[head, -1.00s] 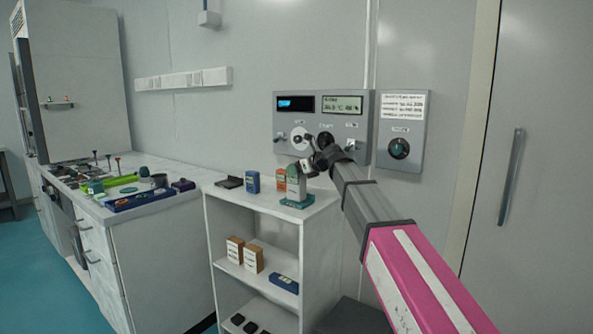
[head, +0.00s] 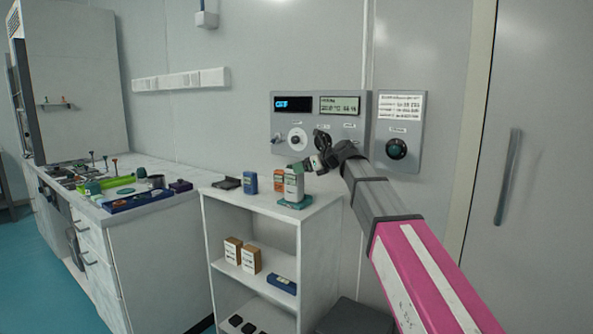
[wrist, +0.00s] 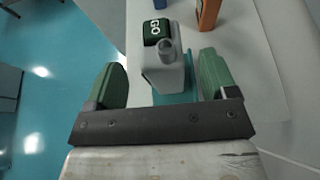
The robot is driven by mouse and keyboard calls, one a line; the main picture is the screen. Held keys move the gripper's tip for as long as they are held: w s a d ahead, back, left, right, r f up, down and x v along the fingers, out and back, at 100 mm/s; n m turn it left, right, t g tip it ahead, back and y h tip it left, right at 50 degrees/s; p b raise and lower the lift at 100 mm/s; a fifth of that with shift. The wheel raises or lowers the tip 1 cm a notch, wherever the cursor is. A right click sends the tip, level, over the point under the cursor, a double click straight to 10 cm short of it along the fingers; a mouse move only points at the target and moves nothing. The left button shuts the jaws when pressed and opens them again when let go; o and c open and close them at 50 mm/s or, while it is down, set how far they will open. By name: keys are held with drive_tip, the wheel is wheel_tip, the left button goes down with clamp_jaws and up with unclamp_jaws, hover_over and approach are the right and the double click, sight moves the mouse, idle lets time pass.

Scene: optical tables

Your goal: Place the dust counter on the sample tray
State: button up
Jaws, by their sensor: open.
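A pale grey-white device with a green "GO" face and a short grey nozzle, which looks like the dust counter (wrist: 163,75), stands upright on the shelf unit's top. In the head view the dust counter (head: 294,188) stands on a teal base (head: 296,204), which also shows in the wrist view (wrist: 188,88). My gripper (wrist: 162,72) is open, its green fingers apart on the two sides of the device's near end; contact cannot be told. In the head view my gripper (head: 307,167) is just above and behind it.
An orange device (head: 280,180), a blue device (head: 251,182) and a dark flat item (head: 227,183) stand left of the counter on the shelf top (head: 235,196). A wall panel (head: 318,120) with knobs rises close behind. The bench (head: 120,219) holds several tools.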

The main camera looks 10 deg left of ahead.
drive_tip(key=v, duration=0.7)
drive_tip(key=s+d+f+n+h, duration=0.1)
drive_tip(key=d+f+n+h, duration=0.3)
drive_tip(key=f, duration=0.6)
drive_tip(key=s+d+f+n+g, duration=0.1)
drive_tip(key=d+f+n, duration=0.1)
drive_tip(key=d+f, duration=0.55)
drive_tip(key=s+d+f+n+h, duration=0.1)
drive_tip(key=d+f+n+h, duration=0.2)
drive_tip(key=f, duration=0.9)
drive_tip(key=s+d+f+n+g+h, duration=0.2)
drive_tip(key=s+d+f+n, duration=0.4)
drive_tip(key=f, duration=0.5)
drive_tip(key=s+d+f+n+g+h, duration=0.2)
drive_tip(key=s+d+f+n, duration=0.5)
drive_tip(key=s+d+f, duration=0.4)
drive_tip(key=shift+s+d+h, duration=0.2)
drive_tip(key=shift+d+h, duration=0.5)
drive_tip(key=shift+d, duration=0.5)
